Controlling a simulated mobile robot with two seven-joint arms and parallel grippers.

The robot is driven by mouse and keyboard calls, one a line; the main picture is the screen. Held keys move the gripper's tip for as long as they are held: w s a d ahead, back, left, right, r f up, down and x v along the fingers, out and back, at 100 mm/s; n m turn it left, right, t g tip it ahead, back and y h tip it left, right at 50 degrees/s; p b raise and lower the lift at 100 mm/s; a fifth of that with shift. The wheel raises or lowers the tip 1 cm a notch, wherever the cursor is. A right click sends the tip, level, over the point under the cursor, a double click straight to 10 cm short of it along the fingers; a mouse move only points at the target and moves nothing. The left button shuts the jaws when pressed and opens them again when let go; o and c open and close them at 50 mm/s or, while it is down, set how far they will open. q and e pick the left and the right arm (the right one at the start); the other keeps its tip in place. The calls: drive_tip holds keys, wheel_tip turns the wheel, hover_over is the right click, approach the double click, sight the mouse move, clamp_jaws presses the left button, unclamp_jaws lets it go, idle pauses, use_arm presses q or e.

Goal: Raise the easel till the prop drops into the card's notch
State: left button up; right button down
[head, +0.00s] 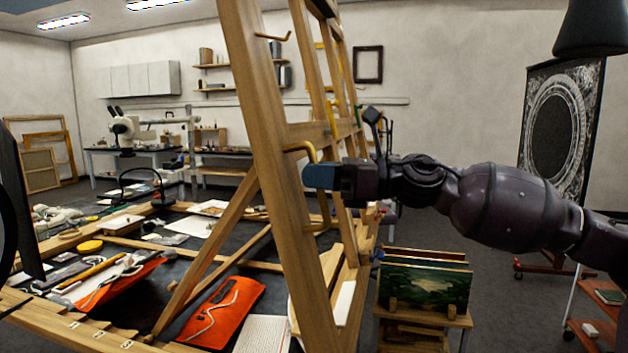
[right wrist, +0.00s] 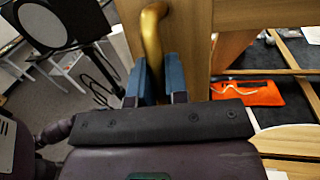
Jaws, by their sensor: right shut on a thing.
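The wooden easel frame (head: 268,130) stands tilted in the middle of the head view. My right gripper (head: 312,178) has its blue fingers at a brass handle (head: 303,149) on the easel's upright. In the right wrist view the fingers are shut around this handle (right wrist: 152,38). A slanting wooden prop (head: 210,250) runs from the upright down to a notched wooden rail (head: 60,322) at lower left. Small pale labels mark the rail, too small to read surely. I cannot tell whether the prop's foot sits in a notch. My left gripper is not in view.
An orange tool roll (head: 222,312) lies below the prop, and another orange roll (head: 110,285) lies farther left among tools. A small stand with painted panels (head: 425,287) is right of the easel. A microscope (head: 125,128) stands behind.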

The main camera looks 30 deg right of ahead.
drive_tip(key=shift+s+d, duration=0.1)
drive_tip(key=c, duration=1.1)
unclamp_jaws()
drive_tip(key=shift+w+a, duration=0.2)
drive_tip(key=shift+w, duration=0.05)
drive_tip(key=shift+v, duration=5.5)
drive_tip(key=shift+r, duration=0.1)
